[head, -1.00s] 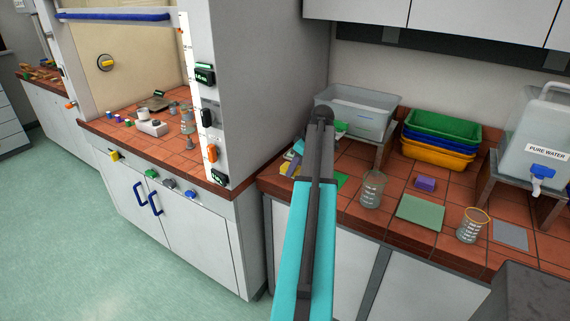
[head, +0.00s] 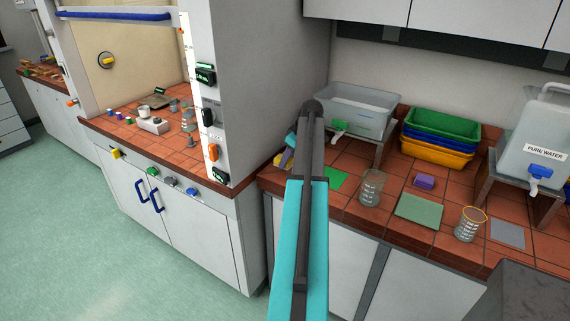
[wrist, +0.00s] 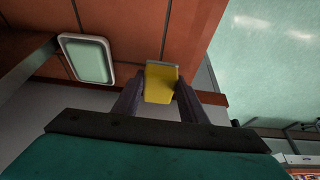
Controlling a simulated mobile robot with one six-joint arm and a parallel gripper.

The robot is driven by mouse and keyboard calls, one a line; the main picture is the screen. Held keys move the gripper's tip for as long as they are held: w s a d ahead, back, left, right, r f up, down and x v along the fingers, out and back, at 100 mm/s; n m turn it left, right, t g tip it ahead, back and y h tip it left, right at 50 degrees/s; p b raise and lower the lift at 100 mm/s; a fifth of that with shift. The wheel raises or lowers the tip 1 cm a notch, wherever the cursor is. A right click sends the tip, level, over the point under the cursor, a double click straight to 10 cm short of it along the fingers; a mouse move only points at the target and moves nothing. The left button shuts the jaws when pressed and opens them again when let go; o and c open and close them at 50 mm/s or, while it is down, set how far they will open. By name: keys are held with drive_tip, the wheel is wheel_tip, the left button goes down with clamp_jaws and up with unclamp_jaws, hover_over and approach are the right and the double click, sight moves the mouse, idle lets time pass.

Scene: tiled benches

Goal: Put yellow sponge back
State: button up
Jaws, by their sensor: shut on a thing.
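The yellow sponge (wrist: 160,84) is between the two dark fingers of my gripper (wrist: 158,98) in the wrist view, with a thin greyish edge at its far end. My gripper is shut on it. In the head view my own arm hides most of my gripper (head: 287,156), and a small yellow part of the sponge (head: 279,160) shows left of the arm, near the bench's left end by the fume hood. I cannot tell whether the sponge touches the bench.
A pale-rimmed tray (wrist: 88,58) shows left of the sponge in the wrist view. On the bench are a green square (head: 336,179), a glass beaker (head: 370,188), a purple block (head: 424,182), a green mat (head: 419,211) and a second beaker (head: 469,225). A clear tank (head: 362,105) stands behind.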

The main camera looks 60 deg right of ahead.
drive_tip(key=shift+w+d, duration=0.5)
drive_tip(key=shift+w, duration=0.3)
drive_tip(key=shift+f+p, duration=1.05)
drive_tip(key=shift+f, duration=0.6)
drive_tip(key=shift+f, duration=0.2)
drive_tip(key=o, duration=1)
drive_tip(key=b+v, duration=0.1)
drive_tip(key=v, duration=0.2)
drive_tip(key=shift+f+b, duration=0.1)
drive_tip(key=shift+b, duration=0.3)
drive_tip(key=b+v, duration=0.2)
drive_tip(key=v, duration=0.9)
drive_tip(key=shift+s+b, duration=0.1)
drive_tip(key=shift+b, duration=0.3)
